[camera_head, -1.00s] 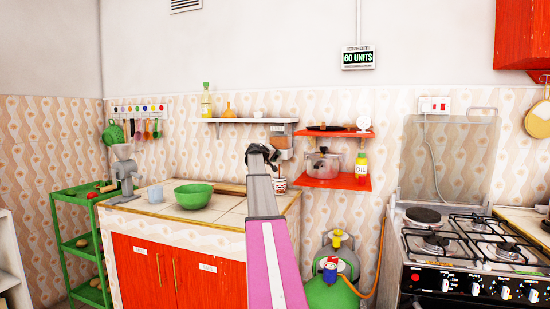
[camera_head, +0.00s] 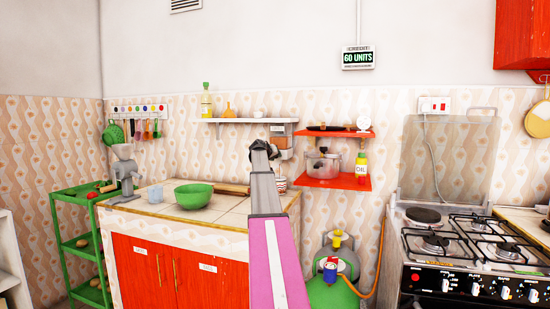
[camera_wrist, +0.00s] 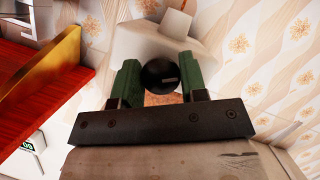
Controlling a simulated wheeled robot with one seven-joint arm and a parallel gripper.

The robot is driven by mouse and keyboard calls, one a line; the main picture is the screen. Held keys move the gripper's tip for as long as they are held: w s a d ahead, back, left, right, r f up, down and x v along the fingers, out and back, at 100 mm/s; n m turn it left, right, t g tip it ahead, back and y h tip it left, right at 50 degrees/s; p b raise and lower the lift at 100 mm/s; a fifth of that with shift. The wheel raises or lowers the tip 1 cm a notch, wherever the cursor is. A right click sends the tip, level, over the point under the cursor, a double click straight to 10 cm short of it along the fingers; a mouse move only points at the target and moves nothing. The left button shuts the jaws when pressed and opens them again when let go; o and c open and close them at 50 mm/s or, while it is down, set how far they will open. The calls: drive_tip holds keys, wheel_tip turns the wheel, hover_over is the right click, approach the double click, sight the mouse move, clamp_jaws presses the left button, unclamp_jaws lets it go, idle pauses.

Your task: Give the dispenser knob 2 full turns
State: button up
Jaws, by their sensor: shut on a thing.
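The dispenser (camera_head: 284,131) hangs on the wall below the right end of the white shelf, partly hidden by my arm. In the wrist view its pale body (camera_wrist: 150,42) is behind the knob. The dispenser knob (camera_wrist: 158,76) is round and black with a small light mark on its face. My gripper (camera_wrist: 160,80) has its two green fingers on either side of the knob and is shut on it. In the head view my gripper (camera_head: 264,151) is small and dark, in front of the dispenser, and the knob is hidden.
The red shelf (camera_head: 330,182) with a pot and an oil bottle is close to the right of the dispenser. The white shelf (camera_head: 235,121) is above left. Below are the counter with a green bowl (camera_head: 193,196) and a green gas cylinder (camera_head: 333,293).

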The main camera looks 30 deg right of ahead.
drive_tip(key=shift+f, duration=0.1)
drive_tip(key=o, duration=0.9)
drive_tip(key=shift+a, duration=0.1)
drive_tip(key=v, duration=1)
drive_tip(key=shift+s+a, duration=0.25)
